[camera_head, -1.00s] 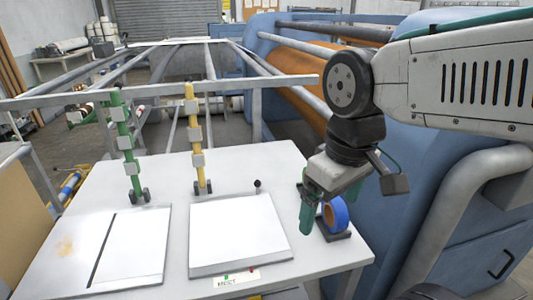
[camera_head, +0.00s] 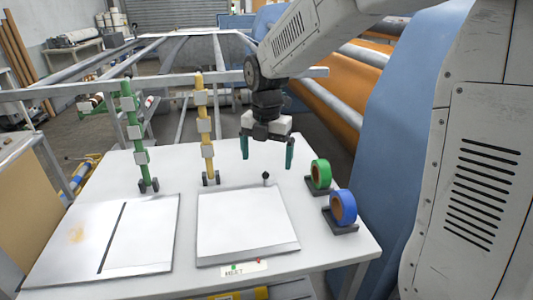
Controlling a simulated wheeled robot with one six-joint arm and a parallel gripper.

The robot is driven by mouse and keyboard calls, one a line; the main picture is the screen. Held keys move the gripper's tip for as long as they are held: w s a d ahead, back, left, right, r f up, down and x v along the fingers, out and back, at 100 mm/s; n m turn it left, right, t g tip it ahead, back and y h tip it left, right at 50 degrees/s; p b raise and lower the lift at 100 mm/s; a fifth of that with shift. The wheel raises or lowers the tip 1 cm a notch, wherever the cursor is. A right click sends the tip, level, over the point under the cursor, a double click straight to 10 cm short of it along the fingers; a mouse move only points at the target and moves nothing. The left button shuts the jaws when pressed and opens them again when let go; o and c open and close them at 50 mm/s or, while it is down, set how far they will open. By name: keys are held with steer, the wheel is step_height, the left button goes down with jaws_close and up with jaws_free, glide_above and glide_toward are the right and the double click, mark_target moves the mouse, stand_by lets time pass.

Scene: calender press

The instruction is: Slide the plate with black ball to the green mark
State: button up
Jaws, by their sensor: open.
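The white plate (camera_head: 246,221) lies flat on the table, right of centre. A small black ball (camera_head: 265,176) stands on a short stem at its back edge. My gripper (camera_head: 267,150) points down above and behind the ball, its two green fingers spread wide with nothing between them. It appears clear of the ball, though the depth gap is hard to judge. A small green mark (camera_head: 234,267) sits on a label at the table's front edge, just in front of the plate, with a red mark (camera_head: 258,261) to its right.
A second white plate (camera_head: 150,235) with a dark line lies to the left. Green (camera_head: 319,175) and blue (camera_head: 343,207) tape rolls stand on the right. Green (camera_head: 132,125) and yellow (camera_head: 205,130) posts rise behind the plates. A grey rail (camera_head: 60,90) crosses behind.

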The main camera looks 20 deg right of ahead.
mark_target(266, 177)
step_height(266, 177, down, 8)
steer(key=shift+r, duration=0.25)
steer(key=shift+c, duration=0.3)
